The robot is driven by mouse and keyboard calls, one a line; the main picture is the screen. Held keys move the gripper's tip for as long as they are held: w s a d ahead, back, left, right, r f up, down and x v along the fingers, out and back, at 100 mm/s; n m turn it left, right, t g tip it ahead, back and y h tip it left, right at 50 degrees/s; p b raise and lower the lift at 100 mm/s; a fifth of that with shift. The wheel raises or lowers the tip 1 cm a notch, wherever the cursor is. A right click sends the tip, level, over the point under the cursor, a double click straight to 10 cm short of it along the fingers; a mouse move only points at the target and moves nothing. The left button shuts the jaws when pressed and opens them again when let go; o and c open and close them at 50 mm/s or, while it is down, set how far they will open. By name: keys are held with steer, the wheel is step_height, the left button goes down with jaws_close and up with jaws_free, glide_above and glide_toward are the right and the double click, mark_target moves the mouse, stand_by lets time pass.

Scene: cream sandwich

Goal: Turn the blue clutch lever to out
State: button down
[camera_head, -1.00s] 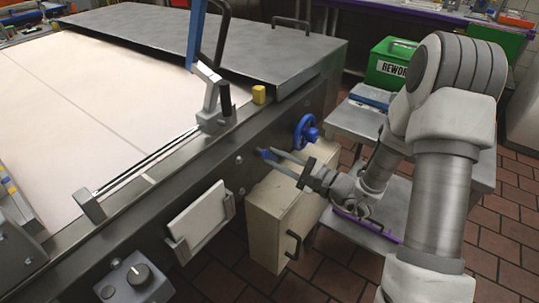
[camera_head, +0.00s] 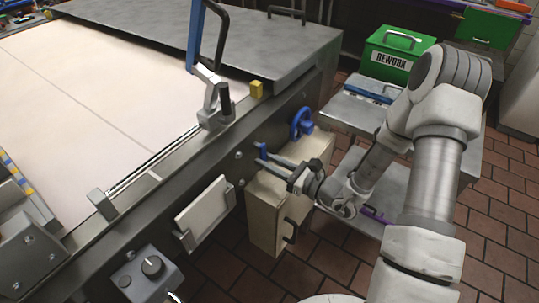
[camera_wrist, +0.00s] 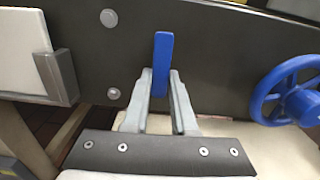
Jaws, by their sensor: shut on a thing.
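The blue clutch lever (camera_head: 262,151) sticks out from the dark side of the machine, below and left of a blue handwheel. In the wrist view the lever (camera_wrist: 162,62) stands upright as a flat blue bar. My gripper (camera_head: 270,158) reaches it from the right, and its two grey fingers (camera_wrist: 160,88) are shut on the lever's lower part, one on each side. The lever's upper part shows above the fingertips. Its lower end and pivot are hidden. No marking for the lever's positions is readable.
The blue handwheel (camera_head: 302,122) is close to the right of the lever. A beige box (camera_head: 265,207) with a dark handle is below my gripper. A white panel in a holder (camera_head: 203,208) is to the left. A green REWORK box (camera_head: 392,55) stands on a side table behind my arm.

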steer(key=shift+s+m, duration=0.15)
steer(key=shift+m, duration=0.15)
steer(key=c, duration=0.7)
jaws_free()
steer(key=shift+a, duration=0.1)
steer(key=p+v, duration=0.2)
steer(key=v, duration=1.5)
steer(key=shift+s+f, duration=0.1)
steer(key=shift+s, duration=0.05)
